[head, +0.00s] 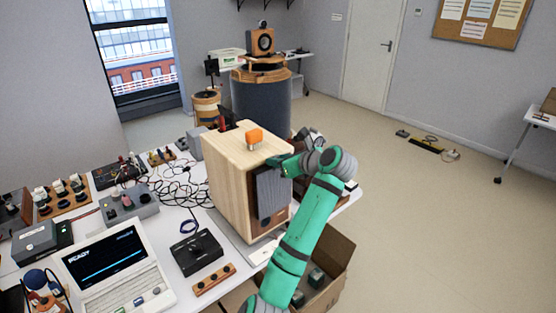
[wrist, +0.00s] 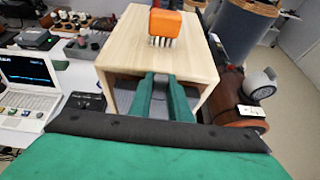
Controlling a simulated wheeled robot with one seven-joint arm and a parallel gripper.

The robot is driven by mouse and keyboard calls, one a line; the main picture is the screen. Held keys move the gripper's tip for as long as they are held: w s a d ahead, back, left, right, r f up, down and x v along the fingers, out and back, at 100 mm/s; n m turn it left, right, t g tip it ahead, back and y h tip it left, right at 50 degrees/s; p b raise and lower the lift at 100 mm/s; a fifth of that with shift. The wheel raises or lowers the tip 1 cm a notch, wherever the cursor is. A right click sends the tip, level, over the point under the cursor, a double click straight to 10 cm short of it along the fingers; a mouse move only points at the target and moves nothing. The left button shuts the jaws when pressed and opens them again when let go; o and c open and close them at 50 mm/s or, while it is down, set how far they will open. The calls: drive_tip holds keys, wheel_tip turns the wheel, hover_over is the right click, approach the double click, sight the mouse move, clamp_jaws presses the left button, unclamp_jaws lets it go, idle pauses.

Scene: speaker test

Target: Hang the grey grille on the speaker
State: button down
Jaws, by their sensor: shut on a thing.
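The speaker (head: 232,172) is a pale wooden box standing upright on the table, its brown front facing right in the head view. Its top also shows in the wrist view (wrist: 135,40). The grey grille (head: 272,193) is an upright dark grey panel in front of the speaker's upper front. Part of the brown front shows below and beside it. In the wrist view the grille (wrist: 124,101) lies below the speaker's top front edge, partly hidden by my fingers. My gripper (head: 284,160) is shut on the grille's upper edge. I cannot tell whether the grille touches the speaker's front.
An orange brush (wrist: 165,27) stands on the speaker's top. A white laptop (head: 115,268), a black box (head: 197,252) and tangled cables lie left of the speaker. An open cardboard box (head: 335,265) stands below the table's right edge. The floor at right is mostly clear.

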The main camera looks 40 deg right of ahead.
drive_tip(key=shift+w+f, duration=0.1)
drive_tip(key=shift+a+f, duration=0.15)
drive_tip(key=shift+a, duration=0.25)
drive_tip(key=c, duration=1.6)
unclamp_jaws()
drive_tip(key=shift+d, duration=0.15)
drive_tip(key=shift+o, duration=0.2)
drive_tip(key=shift+s+d, duration=0.1)
drive_tip(key=shift+s, duration=0.1)
drive_tip(key=v, duration=1)
drive_tip(key=shift+s, duration=0.3)
drive_tip(key=shift+d, duration=0.1)
